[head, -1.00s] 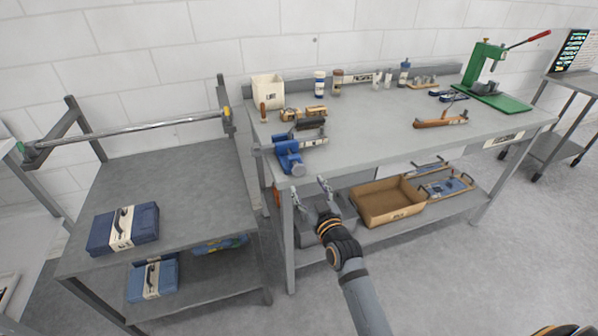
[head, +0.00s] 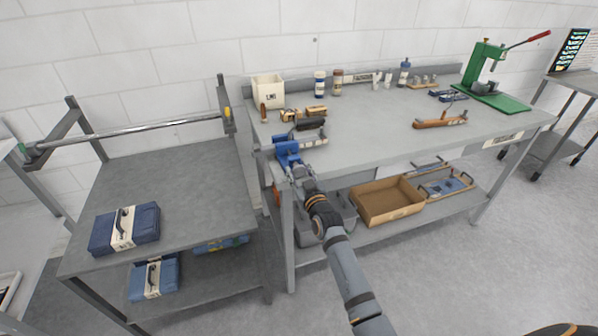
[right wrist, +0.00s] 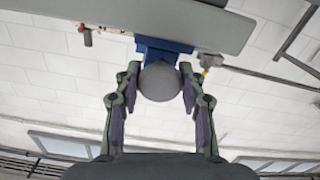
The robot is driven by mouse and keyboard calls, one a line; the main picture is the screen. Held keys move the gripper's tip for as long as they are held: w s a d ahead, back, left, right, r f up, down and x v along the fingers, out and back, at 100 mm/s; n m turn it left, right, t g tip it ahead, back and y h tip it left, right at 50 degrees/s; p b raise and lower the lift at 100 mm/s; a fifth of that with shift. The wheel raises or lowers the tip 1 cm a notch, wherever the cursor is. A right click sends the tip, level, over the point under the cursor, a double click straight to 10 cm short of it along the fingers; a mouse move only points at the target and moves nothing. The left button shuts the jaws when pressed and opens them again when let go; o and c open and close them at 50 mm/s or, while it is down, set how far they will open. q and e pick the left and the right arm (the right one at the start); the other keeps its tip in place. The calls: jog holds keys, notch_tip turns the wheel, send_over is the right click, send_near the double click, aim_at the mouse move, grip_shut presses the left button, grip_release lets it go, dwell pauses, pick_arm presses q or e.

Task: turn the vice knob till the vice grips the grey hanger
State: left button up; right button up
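The blue vice (head: 286,146) sits at the front left corner of the workbench. My right gripper (head: 296,172) is at the front of the vice, with its arm reaching up from below. In the right wrist view the round grey vice knob (right wrist: 160,82) lies between the two fingertips of my right gripper (right wrist: 160,88). The fingers are spread on either side of the knob, and I cannot tell whether they touch it. The blue vice body (right wrist: 163,46) shows behind the knob. I cannot make out the grey hanger clearly at the vice. My left gripper is not in view.
The workbench (head: 375,135) holds a white bin (head: 267,91), bottles, wooden-handled tools and a green press (head: 487,80). A brown tray (head: 388,202) is on the lower shelf. A grey cart (head: 180,190) with a blue case (head: 124,229) stands left of the bench.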

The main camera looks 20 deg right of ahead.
jog(key=c, duration=0.5)
jog(key=shift+r+m+p, duration=0.2)
jog(key=shift+m+p, duration=0.65)
jog(key=shift+m, duration=0.35)
jog(key=shift+c, duration=0.2)
jog(key=shift+m, duration=0.7)
jog(key=shift+f+m, duration=0.2)
jog(key=shift+m, duration=0.3)
jog(key=o, duration=1.2)
